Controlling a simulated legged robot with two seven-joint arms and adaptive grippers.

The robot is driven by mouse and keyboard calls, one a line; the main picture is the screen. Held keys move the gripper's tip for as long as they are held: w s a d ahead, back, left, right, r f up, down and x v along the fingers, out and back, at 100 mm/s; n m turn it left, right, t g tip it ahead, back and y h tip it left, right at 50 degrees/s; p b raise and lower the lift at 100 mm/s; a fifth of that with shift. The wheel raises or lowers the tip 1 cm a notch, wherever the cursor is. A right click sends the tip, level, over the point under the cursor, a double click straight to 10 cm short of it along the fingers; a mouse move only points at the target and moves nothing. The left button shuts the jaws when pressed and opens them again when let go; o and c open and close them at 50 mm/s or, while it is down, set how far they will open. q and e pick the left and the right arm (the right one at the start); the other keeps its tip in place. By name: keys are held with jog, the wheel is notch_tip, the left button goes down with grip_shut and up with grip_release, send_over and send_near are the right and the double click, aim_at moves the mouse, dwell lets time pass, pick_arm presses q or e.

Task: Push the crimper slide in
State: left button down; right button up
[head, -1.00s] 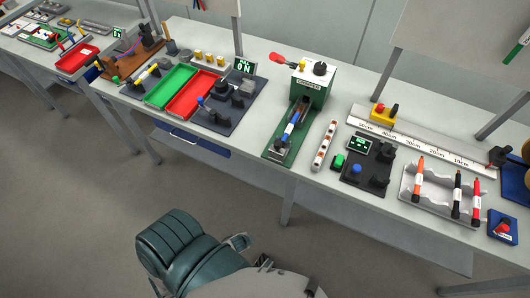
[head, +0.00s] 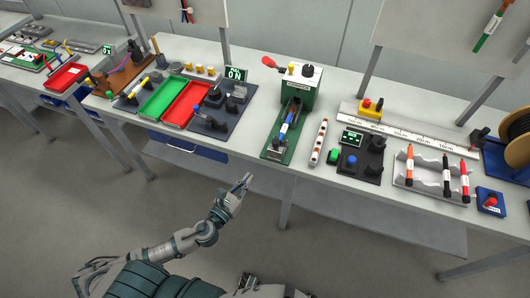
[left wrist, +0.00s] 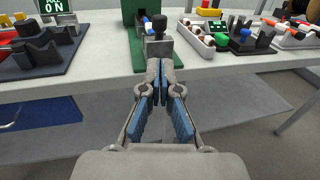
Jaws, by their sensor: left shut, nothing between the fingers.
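The crimper (head: 299,88) is a green and white block with a red lever and a dark knob on top, at the back of the table. Its green base holds a slide (head: 279,143) with a dark knob near the front end and a blue and white piece (head: 288,124) behind it. My left gripper (head: 246,180) is shut and empty, in front of the table's edge and short of the slide. In the left wrist view the slide's dark knob (left wrist: 159,24) stands just beyond the fingertips (left wrist: 160,66). A gap between them cannot be judged there. My right gripper is not in view.
Left of the crimper is a dark fixture (head: 222,112) with a display, then a red tray (head: 184,104). Right of it are a white strip (head: 319,142) and a dark button panel (head: 359,155). The table's front edge lies between my left gripper and the slide.

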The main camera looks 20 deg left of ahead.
pick_arm(q)
jog(key=p, duration=0.1)
send_near(273, 146)
jog(key=x, duration=0.6)
jog(key=shift+w+d, duration=0.15)
jog(key=shift+w, duration=0.5)
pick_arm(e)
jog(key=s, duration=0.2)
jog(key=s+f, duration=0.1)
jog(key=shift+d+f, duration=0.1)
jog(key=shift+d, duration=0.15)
